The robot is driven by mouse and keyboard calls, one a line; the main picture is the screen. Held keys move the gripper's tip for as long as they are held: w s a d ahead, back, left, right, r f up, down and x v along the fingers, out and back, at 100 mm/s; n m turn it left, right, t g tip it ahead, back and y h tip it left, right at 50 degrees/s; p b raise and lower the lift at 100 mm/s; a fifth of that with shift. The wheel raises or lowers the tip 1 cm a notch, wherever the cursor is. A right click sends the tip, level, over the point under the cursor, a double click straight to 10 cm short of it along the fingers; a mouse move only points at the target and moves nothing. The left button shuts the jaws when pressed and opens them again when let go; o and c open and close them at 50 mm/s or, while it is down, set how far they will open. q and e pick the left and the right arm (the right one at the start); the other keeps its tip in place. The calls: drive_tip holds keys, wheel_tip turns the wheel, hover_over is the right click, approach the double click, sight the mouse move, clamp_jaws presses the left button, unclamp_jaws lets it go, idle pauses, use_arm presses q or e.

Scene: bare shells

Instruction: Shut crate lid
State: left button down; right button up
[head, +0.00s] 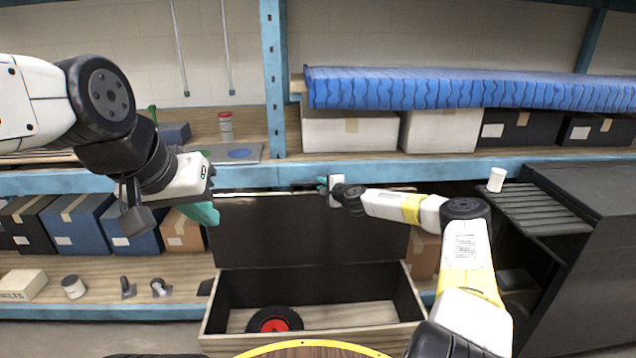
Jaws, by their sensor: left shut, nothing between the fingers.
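The crate (212,318) stands low in front of me, a wooden box with dark inner walls. Its dark lid (270,232) is raised nearly upright at the back, so the crate is open. My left gripper (208,213), with teal fingers, is shut and empty beside the lid's upper left corner. I cannot tell whether it touches the lid. My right gripper (322,184) is at the lid's top edge, near its middle. Its fingers are small and partly hidden, so their opening is unclear.
A black and red wheel (274,320) lies inside the crate at the left. Shelving with boxes stands behind. A dark cabinet (600,220) with a slatted ledge and white cup (496,179) is at the right. A round yellow-rimmed surface (310,348) is at the bottom.

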clamp_jaws()
idle(1.3)
drive_tip(key=shift+s+f, duration=0.1)
drive_tip(key=shift+s, duration=0.5)
drive_tip(key=s+f, duration=0.4)
drive_tip(key=s, duration=0.6)
drive_tip(key=s+f+t, duration=0.1)
drive_tip(key=s+f, duration=0.2)
drive_tip(key=s, duration=0.8)
drive_tip(key=shift+s+f, duration=0.3)
drive_tip(key=shift+f, duration=0.1)
drive_tip(key=shift+d, duration=0.15)
